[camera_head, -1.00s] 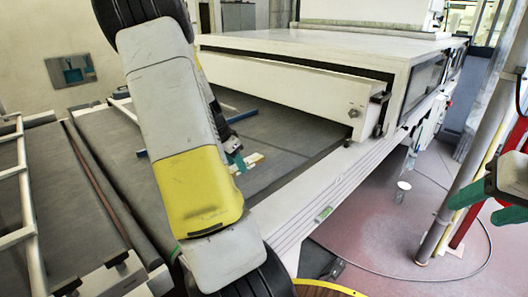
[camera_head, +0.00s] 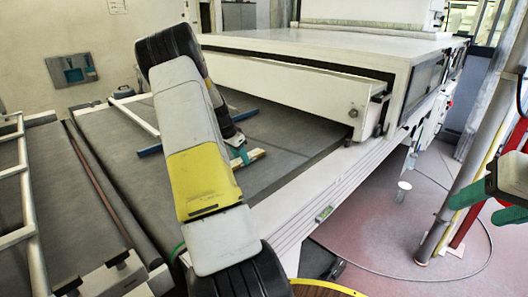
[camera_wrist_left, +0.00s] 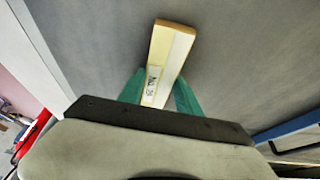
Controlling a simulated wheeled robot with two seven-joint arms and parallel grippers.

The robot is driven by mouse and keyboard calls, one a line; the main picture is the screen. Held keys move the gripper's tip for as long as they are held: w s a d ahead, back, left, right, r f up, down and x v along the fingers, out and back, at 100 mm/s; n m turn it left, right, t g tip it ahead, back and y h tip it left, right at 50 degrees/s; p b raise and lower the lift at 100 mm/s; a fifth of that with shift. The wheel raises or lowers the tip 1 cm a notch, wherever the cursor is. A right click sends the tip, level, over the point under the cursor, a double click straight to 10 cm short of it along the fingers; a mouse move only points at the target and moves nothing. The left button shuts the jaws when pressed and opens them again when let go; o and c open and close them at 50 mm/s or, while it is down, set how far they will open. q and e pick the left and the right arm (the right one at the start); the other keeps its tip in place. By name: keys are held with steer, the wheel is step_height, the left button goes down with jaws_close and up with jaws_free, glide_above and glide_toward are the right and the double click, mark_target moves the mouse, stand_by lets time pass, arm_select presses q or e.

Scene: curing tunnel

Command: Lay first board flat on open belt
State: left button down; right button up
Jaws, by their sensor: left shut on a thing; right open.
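My left gripper (camera_head: 240,157) reaches over the grey belt (camera_head: 284,131) in front of the tunnel opening. Its green fingers are shut on a pale wooden board (camera_head: 256,155). In the left wrist view the board (camera_wrist_left: 174,47) is a narrow cream strip with a dark printed mark, gripped near its lower end by the left gripper (camera_wrist_left: 159,90). The belt fills the background there; I cannot tell whether the board touches it. My right gripper (camera_head: 505,199), with green fingers, is open at the right edge of the head view, away from the belt.
The white tunnel housing (camera_head: 330,48) stands behind the belt with a raised front panel (camera_head: 290,82). A pole (camera_head: 455,195) stands at the right.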

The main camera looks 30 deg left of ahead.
arm_select(q)
steer(key=shift+f, duration=0.1)
steer(key=c, duration=0.8)
jaws_free()
steer(key=shift+c, duration=0.2)
